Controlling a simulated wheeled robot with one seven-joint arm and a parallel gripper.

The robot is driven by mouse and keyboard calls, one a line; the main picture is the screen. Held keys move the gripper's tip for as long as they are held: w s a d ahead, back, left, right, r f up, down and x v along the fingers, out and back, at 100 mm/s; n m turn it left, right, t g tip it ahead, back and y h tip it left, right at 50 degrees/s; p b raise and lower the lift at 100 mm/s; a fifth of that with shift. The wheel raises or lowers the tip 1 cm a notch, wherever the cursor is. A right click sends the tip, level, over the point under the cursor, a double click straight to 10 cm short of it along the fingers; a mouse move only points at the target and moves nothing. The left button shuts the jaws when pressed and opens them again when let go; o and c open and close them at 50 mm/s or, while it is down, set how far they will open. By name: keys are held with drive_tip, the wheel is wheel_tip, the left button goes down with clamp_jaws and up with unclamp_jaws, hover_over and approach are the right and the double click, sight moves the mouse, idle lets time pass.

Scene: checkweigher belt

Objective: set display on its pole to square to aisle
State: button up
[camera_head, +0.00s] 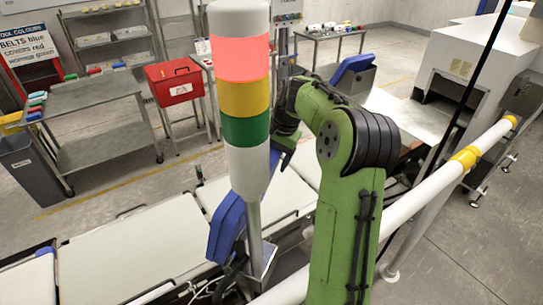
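A blue display housing (228,226) shows low in the middle, seen nearly edge-on and slanted, with its screen face out of sight. The lit signal tower stands in front of it and hides its middle. A grey pole (255,235) runs down below the tower beside the housing; I cannot see how the display joins its pole. My green arm reaches up from the bottom and bends over toward the display's far upper end. My gripper (284,152) is beside that end, partly behind the tower. I cannot tell whether it touches the display, and its fingers are not clear.
The signal tower (246,185), with red, yellow and green bands, stands close in front. White belts (130,250) run across below. A white rail (420,193) with yellow bands passes on the right. A second blue housing (352,68) is farther back.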

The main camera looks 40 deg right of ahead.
drive_tip(key=c, duration=1.4)
drive_tip(key=shift+s+d+m+b, duration=0.35)
drive_tip(key=shift+s+m+b, duration=0.15)
drive_tip(key=shift+s, duration=0.15)
drive_tip(key=shift+s+d+m+h+b, duration=0.35)
drive_tip(key=shift+s+m, duration=0.55)
drive_tip(key=shift+s, duration=0.35)
drive_tip(key=shift+s+d+m+h+b, duration=0.25)
drive_tip(key=shift+s+d+m+b, duration=0.15)
drive_tip(key=shift+s+m, duration=0.7)
drive_tip(key=shift+s+d+m+h+b, duration=0.35)
drive_tip(key=shift+s+m, duration=0.35)
drive_tip(key=shift+s, duration=0.75)
drive_tip(key=o, duration=1.4)
drive_tip(key=shift+r, duration=0.15)
